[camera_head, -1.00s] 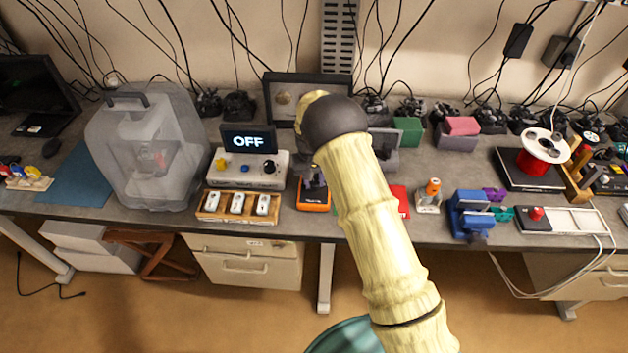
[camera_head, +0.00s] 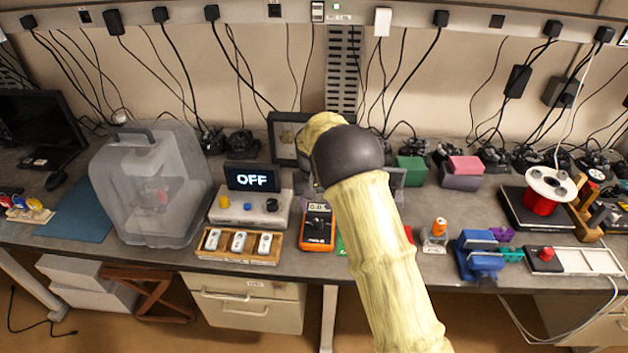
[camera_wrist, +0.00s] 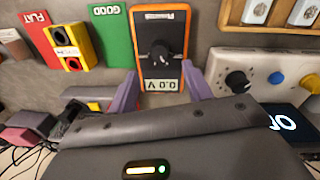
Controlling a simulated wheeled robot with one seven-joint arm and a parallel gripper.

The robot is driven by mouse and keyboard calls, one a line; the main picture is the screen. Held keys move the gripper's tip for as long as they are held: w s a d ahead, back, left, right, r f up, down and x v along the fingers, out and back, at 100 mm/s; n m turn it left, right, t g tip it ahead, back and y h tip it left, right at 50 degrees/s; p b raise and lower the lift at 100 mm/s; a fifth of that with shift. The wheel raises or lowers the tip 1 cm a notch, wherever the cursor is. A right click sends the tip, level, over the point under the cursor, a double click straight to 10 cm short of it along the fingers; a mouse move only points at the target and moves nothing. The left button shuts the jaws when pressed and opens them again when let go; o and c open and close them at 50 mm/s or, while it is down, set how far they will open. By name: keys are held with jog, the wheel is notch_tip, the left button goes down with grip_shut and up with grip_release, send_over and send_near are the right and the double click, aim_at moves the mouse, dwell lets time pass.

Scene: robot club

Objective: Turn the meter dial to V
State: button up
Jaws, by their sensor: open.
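The orange meter (camera_head: 318,228) stands on the bench right of the switch tray in the head view, its small display and dark dial visible. In the wrist view the meter (camera_wrist: 161,40) is upside down, with a black round dial (camera_wrist: 160,56) and a display reading about 0.0 V. My gripper (camera_wrist: 159,76) is open, with one grey-purple finger on each side of the meter's display end in that view. Nothing shows between the fingers but the meter beyond. In the head view my arm hides most of the gripper. I cannot tell whether a finger touches the meter.
A box with an OFF screen (camera_head: 251,178) and knobs stands behind the tray of white switches (camera_head: 239,244). In the wrist view a green GOOD card (camera_wrist: 109,30), a red FLAT card (camera_wrist: 44,42) and a yellow button box (camera_wrist: 70,46) lie beside the meter.

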notch_tip(320, 180, up, 10)
jog(key=b, duration=0.1)
jog(key=shift+a, duration=0.3)
jog(key=shift+r, duration=0.1)
jog(key=s+d+m+t, duration=0.1)
jog(key=s+d, duration=1)
jog(key=d, duration=0.1)
jog(key=s+d+f, duration=0.1)
jog(key=s+d, duration=0.2)
jog(key=s, duration=0.5)
jog(key=s+d+f+t, duration=0.1)
jog(key=s+d, duration=0.3)
jog(key=s, duration=0.4)
jog(key=shift+s+f+m+t+y, duration=0.3)
jog(key=shift+f+m, duration=0.1)
jog(key=shift+f, duration=0.1)
